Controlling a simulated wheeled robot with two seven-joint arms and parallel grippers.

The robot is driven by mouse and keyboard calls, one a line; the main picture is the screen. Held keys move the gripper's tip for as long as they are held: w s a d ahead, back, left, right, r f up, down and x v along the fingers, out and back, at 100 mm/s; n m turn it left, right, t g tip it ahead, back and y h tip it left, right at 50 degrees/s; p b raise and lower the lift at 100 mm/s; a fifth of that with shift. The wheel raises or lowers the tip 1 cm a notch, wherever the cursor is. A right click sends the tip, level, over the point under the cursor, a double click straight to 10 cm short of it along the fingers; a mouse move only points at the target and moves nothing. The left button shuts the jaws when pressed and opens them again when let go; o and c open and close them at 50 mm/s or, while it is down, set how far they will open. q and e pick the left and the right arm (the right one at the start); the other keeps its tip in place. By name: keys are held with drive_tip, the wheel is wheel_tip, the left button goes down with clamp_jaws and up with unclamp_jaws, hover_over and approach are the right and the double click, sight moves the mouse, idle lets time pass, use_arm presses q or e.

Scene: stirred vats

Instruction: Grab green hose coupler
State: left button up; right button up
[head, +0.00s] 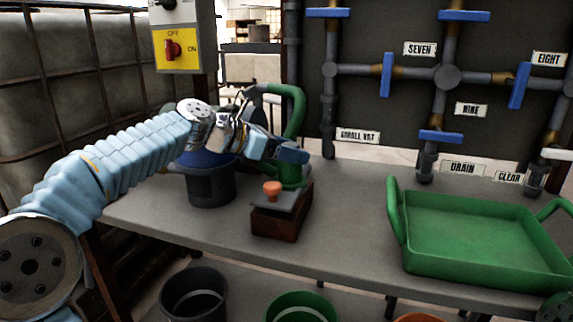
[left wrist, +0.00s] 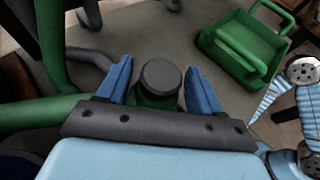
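The green hose coupler (left wrist: 160,86), a short green cylinder with a dark round cap, stands between the blue fingers of my left gripper (left wrist: 158,72) in the left wrist view. The fingers are open, one on each side, and I see no clear contact. In the head view my left gripper (head: 288,154) is at the green hose (head: 298,105) behind the small wooden block, and it hides much of the coupler. My right gripper is not in view; only parts of my right arm show at the right of the left wrist view.
On the grey bench (head: 345,225) stand a dark pot (head: 211,187), a wooden block with an orange knob (head: 272,189) and a green tray (head: 480,235). Pipes with blue valve handles (head: 387,75) line the back. Buckets (head: 195,290) stand below. The bench is clear between block and tray.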

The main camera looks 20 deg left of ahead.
use_arm(q)
drive_tip(key=c, duration=0.8)
drive_tip(key=shift+o, duration=0.2)
